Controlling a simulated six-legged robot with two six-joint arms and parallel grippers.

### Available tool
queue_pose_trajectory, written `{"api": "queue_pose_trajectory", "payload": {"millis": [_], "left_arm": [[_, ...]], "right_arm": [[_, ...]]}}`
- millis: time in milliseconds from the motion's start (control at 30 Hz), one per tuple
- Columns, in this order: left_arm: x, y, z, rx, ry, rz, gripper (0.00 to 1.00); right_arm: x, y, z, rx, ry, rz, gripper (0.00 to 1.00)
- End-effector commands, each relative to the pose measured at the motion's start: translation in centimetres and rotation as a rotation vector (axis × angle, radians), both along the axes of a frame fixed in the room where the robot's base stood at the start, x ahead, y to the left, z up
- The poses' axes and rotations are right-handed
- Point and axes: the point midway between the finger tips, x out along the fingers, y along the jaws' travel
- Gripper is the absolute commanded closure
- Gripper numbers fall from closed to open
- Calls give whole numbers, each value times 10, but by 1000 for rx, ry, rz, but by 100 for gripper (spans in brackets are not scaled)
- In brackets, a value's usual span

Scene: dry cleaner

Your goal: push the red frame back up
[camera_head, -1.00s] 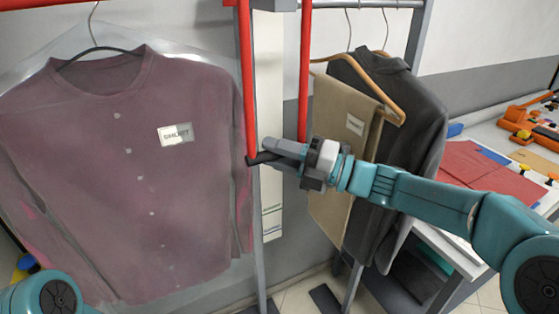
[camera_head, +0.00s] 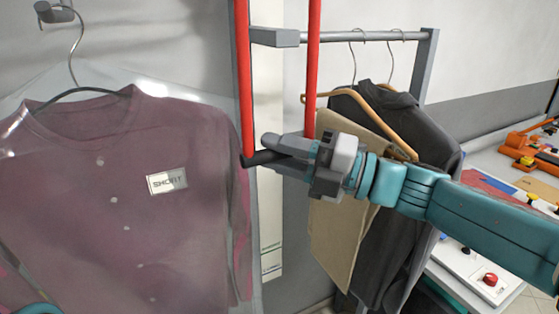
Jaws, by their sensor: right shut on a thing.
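The red frame (camera_head: 246,80) shows as two upright red bars in the upper middle, and its top is out of view. A dark handle (camera_head: 262,158) sits at the bottom of the left bar. My right gripper (camera_head: 277,150) comes in from the right and is shut on this handle, with its fingers partly covering it. The lower end of the right bar is behind the gripper. Only a sliver of my left arm shows at the bottom left corner, and my left gripper is not in view.
A maroon shirt (camera_head: 110,190) hangs close on the left. Tan trousers (camera_head: 338,225) and a dark jacket (camera_head: 435,135) hang on a grey rack (camera_head: 428,70) behind my right arm. A worktable with orange tools (camera_head: 530,143) and a red button (camera_head: 490,279) stands at the right.

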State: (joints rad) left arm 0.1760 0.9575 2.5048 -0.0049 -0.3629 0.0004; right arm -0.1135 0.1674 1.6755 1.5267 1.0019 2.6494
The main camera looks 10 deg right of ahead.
Motion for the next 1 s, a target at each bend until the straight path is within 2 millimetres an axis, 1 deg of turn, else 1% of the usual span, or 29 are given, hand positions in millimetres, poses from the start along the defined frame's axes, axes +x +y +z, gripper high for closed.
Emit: {"api": "queue_pose_trajectory", "payload": {"millis": [133,533,567,600,633,1000], "left_arm": [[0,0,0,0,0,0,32],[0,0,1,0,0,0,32],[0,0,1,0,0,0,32],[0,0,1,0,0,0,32],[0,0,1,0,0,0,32],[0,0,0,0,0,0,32]], "right_arm": [[1,-1,5,2,-2,-4,100],[3,-1,10,7,-8,-2,100],[3,-1,10,7,-8,-2,69],[3,-1,10,7,-9,-2,56],[3,-1,10,7,-9,-2,52],[4,-1,6,2,-3,-1,52]]}}
